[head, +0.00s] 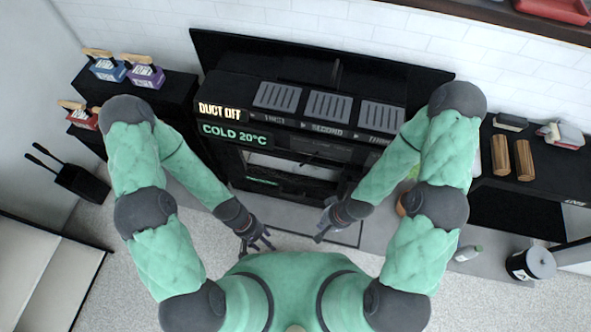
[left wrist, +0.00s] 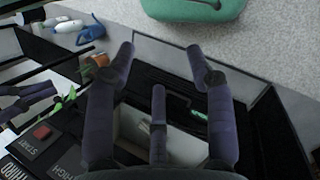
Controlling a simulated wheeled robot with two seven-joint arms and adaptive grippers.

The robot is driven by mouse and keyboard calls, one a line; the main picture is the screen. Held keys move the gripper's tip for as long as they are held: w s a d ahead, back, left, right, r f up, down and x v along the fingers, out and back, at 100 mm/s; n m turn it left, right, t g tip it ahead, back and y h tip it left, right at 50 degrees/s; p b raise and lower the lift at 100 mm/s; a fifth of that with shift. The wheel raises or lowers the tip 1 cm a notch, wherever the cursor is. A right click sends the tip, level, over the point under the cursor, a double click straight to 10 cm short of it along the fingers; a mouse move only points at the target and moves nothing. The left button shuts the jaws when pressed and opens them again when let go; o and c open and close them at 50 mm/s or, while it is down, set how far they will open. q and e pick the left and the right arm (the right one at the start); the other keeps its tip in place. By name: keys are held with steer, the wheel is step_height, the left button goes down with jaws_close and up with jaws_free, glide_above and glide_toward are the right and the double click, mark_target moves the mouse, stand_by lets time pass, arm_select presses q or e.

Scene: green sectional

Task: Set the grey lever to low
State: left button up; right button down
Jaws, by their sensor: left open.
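A black stove unit (head: 262,112) stands ahead in the head view, with a lit "DUCT OFF" sign and a "COLD 20°C" display (head: 235,135). I cannot make out the grey lever for sure in either view. The left wrist view shows part of a dark panel (left wrist: 58,152) with a red button (left wrist: 41,132) and the words START and HIGH. My left gripper (head: 258,242) is open and empty in front of the stove; its spread fingers also show in the left wrist view (left wrist: 160,68). My right gripper (head: 326,222) is beside it, fingers apart and empty.
Boxes (head: 146,76) stand on a black shelf at the left, with a black bin (head: 80,183) below.

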mark_target(296, 169)
arm_select(q)
steer(key=w+d+n+h+b, duration=0.2)
steer(key=d+n+h+b, duration=0.1)
steer(key=d+n+h, duration=0.6)
steer(key=w+a+n+t+b, duration=0.1)
steer(key=w+a+n+t, duration=0.2)
steer(key=w+n+t, duration=0.35)
steer(key=w+a+n+t+b, duration=0.1)
steer(key=w+a+n+t, duration=0.25)
steer(key=w+t, duration=0.65)
steer(key=w+d+g+b, duration=0.1)
steer(key=w+d, duration=0.3)
steer(key=w+d+g+b, duration=0.1)
steer(key=w+d, duration=0.3)
steer(key=d, duration=0.1)
steer(key=shift+w+r, duration=0.1)
steer(key=shift+w, duration=0.15)
jaws_close()
